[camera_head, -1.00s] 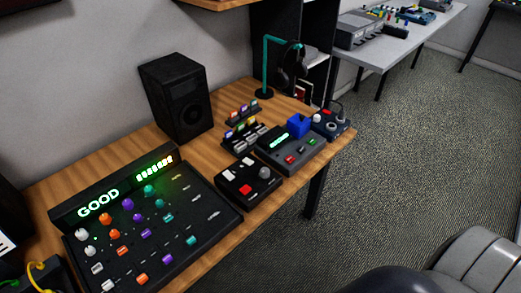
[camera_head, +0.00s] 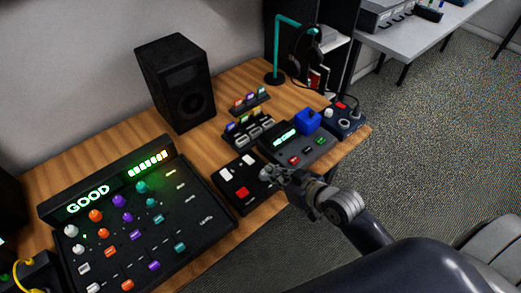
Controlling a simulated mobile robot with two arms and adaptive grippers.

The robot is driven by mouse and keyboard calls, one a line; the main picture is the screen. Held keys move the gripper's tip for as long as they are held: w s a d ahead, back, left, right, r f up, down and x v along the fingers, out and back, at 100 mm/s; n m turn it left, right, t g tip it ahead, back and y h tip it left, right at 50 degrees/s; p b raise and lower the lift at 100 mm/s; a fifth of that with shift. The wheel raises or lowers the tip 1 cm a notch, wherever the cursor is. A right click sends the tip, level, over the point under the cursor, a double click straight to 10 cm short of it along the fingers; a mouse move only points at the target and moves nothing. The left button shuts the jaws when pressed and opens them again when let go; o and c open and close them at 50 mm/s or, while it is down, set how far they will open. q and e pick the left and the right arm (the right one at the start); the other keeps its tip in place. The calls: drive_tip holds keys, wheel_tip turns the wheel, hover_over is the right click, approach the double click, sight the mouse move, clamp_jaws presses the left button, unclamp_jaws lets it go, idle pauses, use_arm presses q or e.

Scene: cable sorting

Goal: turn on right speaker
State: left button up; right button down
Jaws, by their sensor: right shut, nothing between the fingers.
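The right speaker (camera_head: 176,84) is a black box with a round cone, upright at the back of the wooden desk. A small black control box (camera_head: 235,196) with white buttons and a red button (camera_head: 242,192) sits in front of it, beside the mixer. My right gripper (camera_head: 268,174) is shut and empty, over the right edge of this control box. It hides the grey knob there; I cannot tell whether it touches it. My left gripper is not in view.
The mixer (camera_head: 190,240) with a lit "GOOD" display fills the desk's left. A grey device (camera_head: 316,148) with a blue block (camera_head: 307,121) stands close to my right gripper. A teal headphone stand (camera_head: 276,50) is behind. Bare wood (camera_head: 215,148) shows before the speaker.

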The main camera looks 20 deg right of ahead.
drive_tip(key=shift+t+y, duration=0.3)
drive_tip(key=shift+t, duration=0.4)
drive_tip(key=r, duration=0.1)
drive_tip(key=w+r, duration=0.2)
drive_tip(key=shift+d+r, duration=0.25)
drive_tip(key=shift+r, duration=0.1)
drive_tip(key=p, duration=0.1)
hover_over(248, 160)
drive_tip(key=s+d, duration=0.1)
drive_tip(key=s, duration=0.1)
wheel_tip(248, 160, down, 4)
drive_tip(key=shift+r, duration=0.25)
drive_tip(key=f, duration=0.2)
drive_tip(key=shift+s+d+f, duration=0.1)
drive_tip(key=shift+s+f, duration=0.15)
drive_tip(key=shift+f, duration=0.15)
drive_tip(key=shift+s+f, duration=0.1)
drive_tip(key=shift+f, duration=0.55)
